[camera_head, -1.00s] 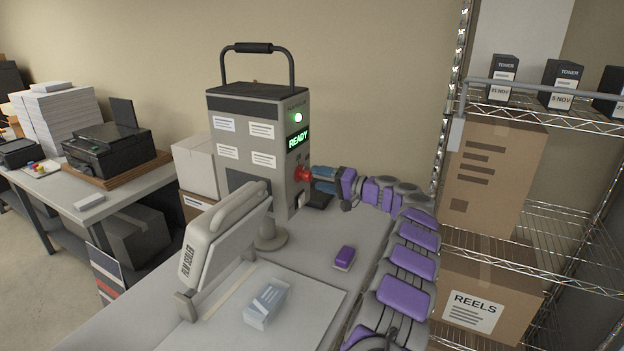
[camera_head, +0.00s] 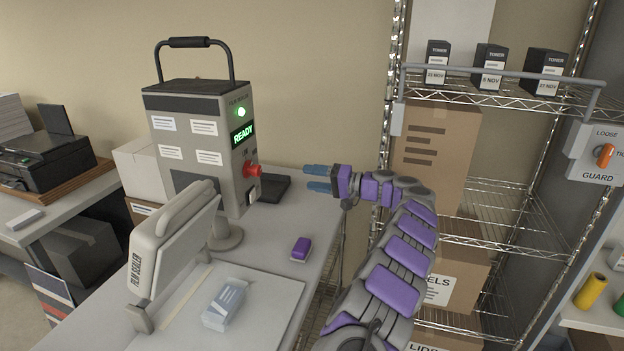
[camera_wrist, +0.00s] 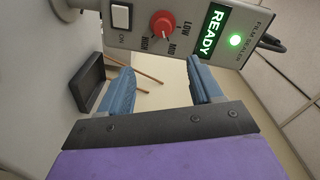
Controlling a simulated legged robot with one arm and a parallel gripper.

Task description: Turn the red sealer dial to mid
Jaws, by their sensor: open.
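The red sealer dial (camera_head: 253,170) sits on the side of the grey film sealer (camera_head: 190,125). In the wrist view, the dial (camera_wrist: 162,24) has LOW, MID and HIGH printed around it. Its small white mark appears to point toward MID. My gripper (camera_head: 315,178) is open and empty, to the right of the dial with a clear gap between them. In the wrist view, the blue fingers of my gripper (camera_wrist: 158,75) are spread apart, and the dial lies beyond them, untouched. The green READY display (camera_head: 243,133) and the green lamp (camera_head: 241,112) are lit.
A white ON switch (camera_wrist: 121,16) is beside the dial. A purple block (camera_head: 301,248) and a pale packet (camera_head: 224,305) lie on the bench. A wire shelf (camera_head: 490,235) with boxes stands right of my arm. An orange GUARD knob (camera_head: 605,155) is at far right.

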